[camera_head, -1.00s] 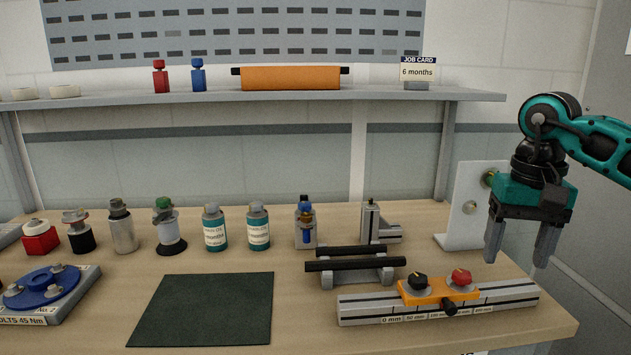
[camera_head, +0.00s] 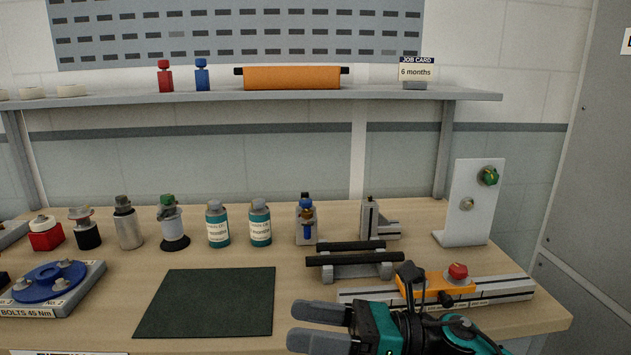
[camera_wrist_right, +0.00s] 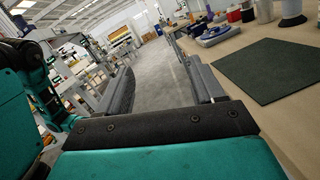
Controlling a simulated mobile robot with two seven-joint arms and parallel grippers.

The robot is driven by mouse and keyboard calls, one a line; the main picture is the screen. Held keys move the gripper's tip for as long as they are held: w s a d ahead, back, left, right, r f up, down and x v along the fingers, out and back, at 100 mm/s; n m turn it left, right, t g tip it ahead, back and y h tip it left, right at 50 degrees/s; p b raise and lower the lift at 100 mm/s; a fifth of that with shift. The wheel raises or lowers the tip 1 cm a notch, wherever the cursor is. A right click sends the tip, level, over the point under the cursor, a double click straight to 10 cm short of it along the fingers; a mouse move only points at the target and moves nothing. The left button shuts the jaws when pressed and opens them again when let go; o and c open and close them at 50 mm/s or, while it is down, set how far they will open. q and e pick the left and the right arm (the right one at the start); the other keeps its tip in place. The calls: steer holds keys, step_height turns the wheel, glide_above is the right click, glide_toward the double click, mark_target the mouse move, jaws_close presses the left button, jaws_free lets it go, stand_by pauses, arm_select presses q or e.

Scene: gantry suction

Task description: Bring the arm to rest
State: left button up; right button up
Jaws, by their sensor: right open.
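My right gripper (camera_head: 321,327) is low at the front edge of the workbench in the head view, its two grey fingers pointing left. The fingers are apart with nothing between them. They are just right of and nearer than the dark green mat (camera_head: 208,302). In the right wrist view the two fingers (camera_wrist_right: 163,92) stand apart with open floor between them, and the mat (camera_wrist_right: 266,70) lies to their right. My right arm covers part of the grey rail (camera_head: 510,288) and its orange carriage (camera_head: 462,288). My left gripper is not in the head view.
Black rollers on a grey stand (camera_head: 352,262) and an upright white plate (camera_head: 472,205) stand behind my right arm. Several bottles, including a teal one (camera_head: 260,225), line the bench's back. A blue flange (camera_head: 48,282) sits at left. The shelf (camera_head: 300,97) runs above.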

steer(key=w+d+f+m+t+h, duration=0.1)
steer(key=d+f+m+t+h, duration=0.3)
steer(key=m, duration=0.7)
steer(key=d+f+m+t+h, duration=0.2)
steer(key=f+m+t+h, duration=0.15)
steer(key=m+t, duration=0.5)
steer(key=w+d+f+m+t+h, duration=0.1)
steer(key=d+f+m+t+h, duration=0.2)
steer(key=m, duration=0.9)
steer(key=s+d+f+m+g+h, duration=0.2)
steer(key=s+d+f+m+h, duration=0.1)
steer(key=s+f+m, duration=0.4)
steer(key=s+d+f+m+g+h, duration=0.3)
steer(key=s+d+f+m, duration=0.3)
steer(key=f+m, duration=0.3)
step_height(320, 180, down, 3)
steer(key=shift+s+f+g+h, duration=0.15)
steer(key=shift+s+g+h, duration=0.25)
steer(key=shift+h, duration=0.25)
steer(key=shift+d, duration=0.1)
